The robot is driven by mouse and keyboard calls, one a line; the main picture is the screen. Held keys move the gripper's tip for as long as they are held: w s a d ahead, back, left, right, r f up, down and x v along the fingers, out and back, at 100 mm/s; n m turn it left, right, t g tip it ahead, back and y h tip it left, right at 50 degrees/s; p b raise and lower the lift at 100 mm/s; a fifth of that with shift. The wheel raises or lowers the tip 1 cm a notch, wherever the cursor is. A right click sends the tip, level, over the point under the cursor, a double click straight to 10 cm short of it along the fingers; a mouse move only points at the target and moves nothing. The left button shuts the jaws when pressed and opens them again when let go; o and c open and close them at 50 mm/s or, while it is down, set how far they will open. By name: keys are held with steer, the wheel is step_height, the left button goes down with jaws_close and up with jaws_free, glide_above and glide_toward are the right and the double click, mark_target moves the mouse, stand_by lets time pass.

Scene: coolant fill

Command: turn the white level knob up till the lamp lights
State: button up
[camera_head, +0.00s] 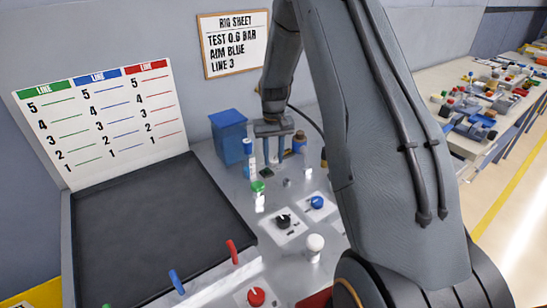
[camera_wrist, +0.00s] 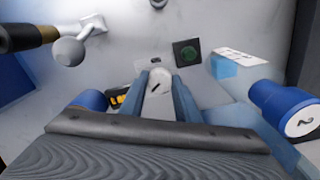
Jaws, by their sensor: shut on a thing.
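The white level knob (camera_wrist: 157,104) sits between my fingers in the wrist view, with a dark pointer line on its face. My gripper (camera_wrist: 160,82) is shut on it from both sides. In the head view my gripper (camera_head: 274,158) points down at the back of the bench, and I cannot make out the knob there. A square dark-green lamp (camera_wrist: 187,53) lies just beyond the fingertips and looks unlit. It also shows in the head view (camera_head: 266,173).
A blue-capped bottle (camera_wrist: 290,108) is close on the right in the wrist view; a metal ball-ended fitting (camera_wrist: 70,50) is upper left. In the head view, a blue bin (camera_head: 229,137), a black knob (camera_head: 284,221) and a blue knob (camera_head: 317,202) are nearby. The rig sheet (camera_head: 234,42) reads "AIM BLUE LINE 3".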

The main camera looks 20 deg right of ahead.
mark_target(273, 159)
steer(key=shift+m+b, duration=0.85)
steer(key=shift+m, duration=1.55)
steer(key=o, duration=1)
steer(key=shift+o, duration=0.2)
steer(key=shift+r+b, duration=1.25)
steer(key=shift+r, duration=2.7)
steer(key=shift+a, duration=0.1)
